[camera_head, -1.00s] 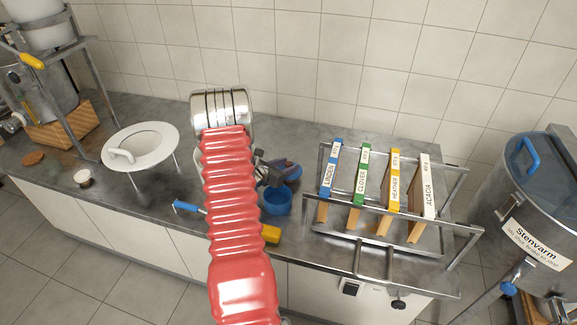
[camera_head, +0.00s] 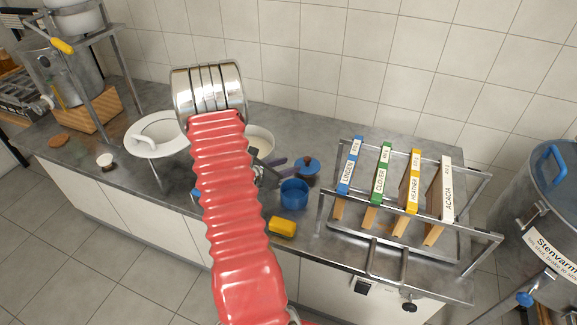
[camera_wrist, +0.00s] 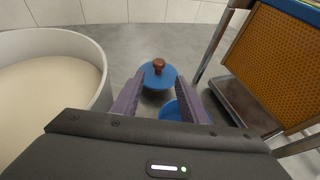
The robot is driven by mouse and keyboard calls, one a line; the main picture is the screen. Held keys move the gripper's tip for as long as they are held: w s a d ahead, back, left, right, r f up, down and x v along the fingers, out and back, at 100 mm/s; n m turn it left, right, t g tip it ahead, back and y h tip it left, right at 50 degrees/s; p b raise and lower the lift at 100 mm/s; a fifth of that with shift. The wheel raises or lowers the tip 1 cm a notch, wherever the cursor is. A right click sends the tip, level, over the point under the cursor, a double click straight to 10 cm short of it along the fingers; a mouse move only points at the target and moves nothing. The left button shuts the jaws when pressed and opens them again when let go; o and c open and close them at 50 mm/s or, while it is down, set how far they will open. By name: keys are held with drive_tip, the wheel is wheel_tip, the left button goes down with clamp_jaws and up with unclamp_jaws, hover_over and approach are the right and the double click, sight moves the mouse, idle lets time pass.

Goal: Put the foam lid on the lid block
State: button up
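A blue round lid with a brown knob, which I take for the foam lid (camera_head: 307,164), sits on a dark jar behind the blue cup (camera_head: 294,193). In the wrist view the lid (camera_wrist: 151,80) is straight ahead, beyond my fingertips, and the blue cup (camera_wrist: 171,111) shows below it. My gripper (camera_wrist: 160,84) is open and empty, its two purple fingers apart. In the head view my gripper (camera_head: 278,162) is mostly hidden by my red arm, left of the lid. I cannot tell which thing is the lid block.
A white tub (camera_wrist: 98,65) of pale contents stands close on the left. A metal rack (camera_head: 375,240) with labelled frames stands on the right. A yellow block or sponge (camera_head: 282,227) lies at the counter's front. A tall steel tank (camera_head: 545,215) stands far right.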

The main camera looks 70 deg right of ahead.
idle(0.7)
drive_tip(key=w+a+r+m+t+y, duration=0.1)
drive_tip(key=w+a+r+m, duration=0.4)
drive_tip(key=a+r, duration=0.5)
drive_tip(key=w+a+r+m+t+y, duration=0.25)
drive_tip(key=w+a+r, duration=0.45)
drive_tip(key=a, duration=0.4)
drive_tip(key=w+a+r+m+t+y, duration=0.1)
drive_tip(key=a+r+t+y, duration=0.3)
drive_tip(key=a, duration=1.5)
drive_tip(key=w+a+r+m+t+y, duration=0.1)
drive_tip(key=a+r+m+t+y, duration=0.3)
drive_tip(key=a, duration=1.6)
drive_tip(key=shift+r, duration=0.7)
drive_tip(key=shift+c, duration=0.2)
drive_tip(key=shift+c, duration=0.7)
drive_tip(key=shift+d, duration=0.1)
drive_tip(key=shift+c, duration=0.2)
